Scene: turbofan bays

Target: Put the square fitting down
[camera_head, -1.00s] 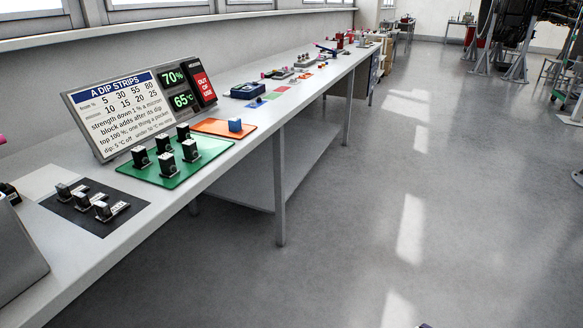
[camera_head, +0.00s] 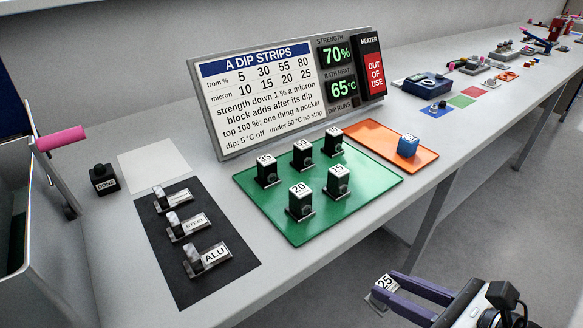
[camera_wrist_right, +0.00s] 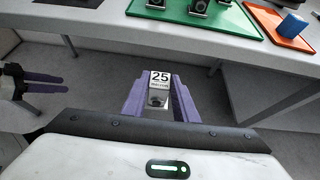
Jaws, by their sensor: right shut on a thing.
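My right gripper (camera_head: 402,292) is shut on a small square fitting (camera_head: 382,287) with a white "25" label. It is held in the air beyond the bench's front edge, above the floor. In the right wrist view the fitting (camera_wrist_right: 159,88) sits between the purple fingers; its upper face is pale with a dark round part below the number. My left gripper (camera_wrist_right: 45,82) shows only at the left edge of the right wrist view, its purple fingers apart with nothing seen between them.
A green mat (camera_head: 290,222) holds several black numbered blocks. An orange mat (camera_head: 375,138) carries a blue block (camera_head: 408,145). A dark mat (camera_head: 215,284) holds three labelled metal pieces, including "ALU" and "STEEL". A white square (camera_head: 150,160), black "DONE" button (camera_head: 103,179) and sign (camera_head: 270,95) are nearby.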

